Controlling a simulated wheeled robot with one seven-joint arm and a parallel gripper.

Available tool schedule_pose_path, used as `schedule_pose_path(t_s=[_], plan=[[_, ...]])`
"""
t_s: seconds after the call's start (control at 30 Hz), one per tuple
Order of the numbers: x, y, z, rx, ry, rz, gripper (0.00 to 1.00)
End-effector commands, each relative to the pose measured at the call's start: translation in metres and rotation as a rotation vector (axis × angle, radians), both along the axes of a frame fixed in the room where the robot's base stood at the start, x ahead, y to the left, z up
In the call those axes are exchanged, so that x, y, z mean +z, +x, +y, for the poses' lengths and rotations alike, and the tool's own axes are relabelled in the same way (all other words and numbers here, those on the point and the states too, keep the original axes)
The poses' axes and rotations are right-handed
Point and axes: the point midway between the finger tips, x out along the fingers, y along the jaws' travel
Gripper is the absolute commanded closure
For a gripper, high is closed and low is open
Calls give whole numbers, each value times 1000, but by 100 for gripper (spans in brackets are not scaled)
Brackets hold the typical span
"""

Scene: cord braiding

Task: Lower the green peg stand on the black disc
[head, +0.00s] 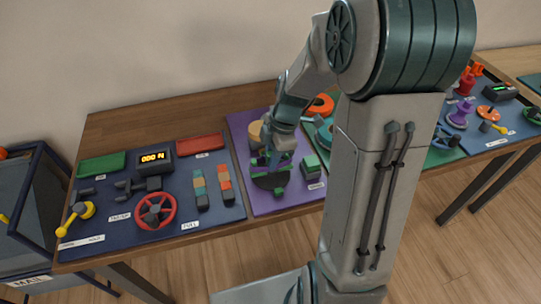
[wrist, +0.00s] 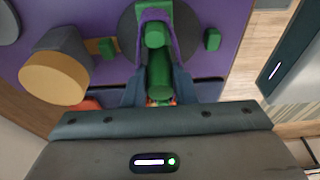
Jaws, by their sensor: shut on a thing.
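My gripper (head: 272,160) is low over the purple mat, at the black disc (head: 270,181). In the wrist view, its two fingers (wrist: 158,82) are shut on the green peg stand (wrist: 160,72), which shows as green cylinders between them. A purple strip runs around the upper green part. The black disc (wrist: 127,32) lies behind the stand, and small green blocks (wrist: 107,47) (wrist: 212,40) sit on either side. I cannot tell whether the stand touches the disc. My wrist and fingers hide the stand's lower end.
A grey cylinder with a tan top (wrist: 53,77) stands left of the fingers in the wrist view. A dark green block (head: 310,167) is right of the disc. The blue panel (head: 110,212) at left carries a red wheel (head: 155,211) and a counter (head: 154,158).

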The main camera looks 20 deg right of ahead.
Motion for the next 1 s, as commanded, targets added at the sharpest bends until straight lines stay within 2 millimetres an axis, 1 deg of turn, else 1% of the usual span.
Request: schedule_pose_path(t_s=[0.43,0.8,1.0], plan=[[0,0,-1,0,0,0,100],[-13,0,-1,0,0,-1,100],[-12,0,-1,0,0,-1,100]])
